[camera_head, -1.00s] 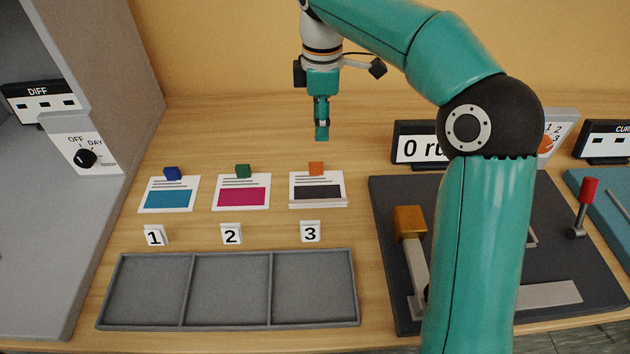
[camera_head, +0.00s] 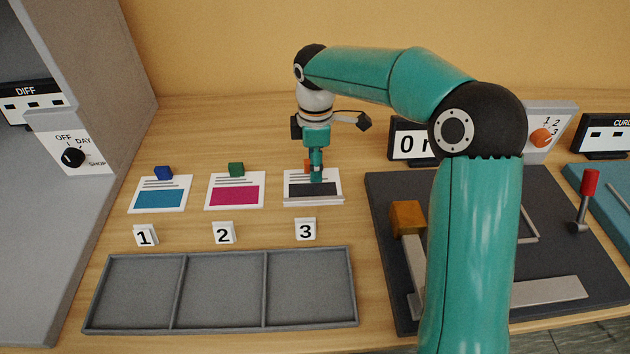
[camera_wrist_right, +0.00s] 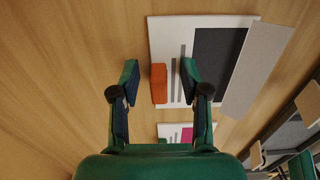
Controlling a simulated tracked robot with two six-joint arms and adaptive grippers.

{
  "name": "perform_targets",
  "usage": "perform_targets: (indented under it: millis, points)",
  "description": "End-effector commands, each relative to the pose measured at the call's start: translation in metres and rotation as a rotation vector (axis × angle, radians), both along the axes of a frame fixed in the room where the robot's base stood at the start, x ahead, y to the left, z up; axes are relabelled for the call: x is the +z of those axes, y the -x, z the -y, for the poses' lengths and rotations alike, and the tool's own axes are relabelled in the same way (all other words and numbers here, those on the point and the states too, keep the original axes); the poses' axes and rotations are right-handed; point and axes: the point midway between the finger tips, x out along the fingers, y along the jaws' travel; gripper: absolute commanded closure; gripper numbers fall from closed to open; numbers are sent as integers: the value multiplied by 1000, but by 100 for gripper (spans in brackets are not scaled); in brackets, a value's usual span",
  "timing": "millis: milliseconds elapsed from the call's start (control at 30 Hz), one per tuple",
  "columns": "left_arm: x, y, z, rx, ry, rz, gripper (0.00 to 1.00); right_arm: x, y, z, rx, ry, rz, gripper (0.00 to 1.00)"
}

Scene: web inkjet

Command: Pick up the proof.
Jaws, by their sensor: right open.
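Three white printed sheets lie in a row on the wooden table, each with a coloured block at its back edge. The left proof (camera_head: 160,198) has a cyan patch and blue block (camera_head: 163,173). The middle proof (camera_head: 236,195) has a magenta patch and green block (camera_head: 236,169). The right proof (camera_head: 312,190) has a black patch and an orange block (camera_head: 308,167), partly hidden. My right gripper (camera_head: 316,177) points down over the right proof. In the wrist view its open fingers stand either side of the orange block (camera_wrist_right: 159,83), apart from it. My left gripper is out of view.
Number tags 1, 2 and 3 (camera_head: 305,229) stand before the sheets. A grey three-part tray (camera_head: 265,290) lies in front. A dark plate (camera_head: 385,190) with a lever is at right. A grey cabinet with a dial (camera_head: 73,157) stands left.

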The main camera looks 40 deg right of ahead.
Motion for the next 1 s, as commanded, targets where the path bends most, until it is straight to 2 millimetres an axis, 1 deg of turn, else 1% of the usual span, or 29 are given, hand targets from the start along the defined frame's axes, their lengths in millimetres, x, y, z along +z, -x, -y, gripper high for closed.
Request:
perform_targets:
  millis: [200, 367, 400, 467, 500, 833, 1000]
  points:
    - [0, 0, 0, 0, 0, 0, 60, -1, 0, 0, -1, 0, 0, 54]
    - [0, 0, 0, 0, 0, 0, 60, -1, 0, 1, -2, 0, 0, 81]
    - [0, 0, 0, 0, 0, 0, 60, -1, 0, 1, -2, 0, 0, 88]
    - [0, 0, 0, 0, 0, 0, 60, -1, 0, 1, -2, 0, -1, 98]
    - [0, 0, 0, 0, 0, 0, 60, -1, 1, 1, -2, 0, -1, 100]
    - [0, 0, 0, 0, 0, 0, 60, -1, 1, 1, -3, -1, -3, 100]
    - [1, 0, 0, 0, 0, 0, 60, 3, 1, 1, -3, -1, -3, 100]
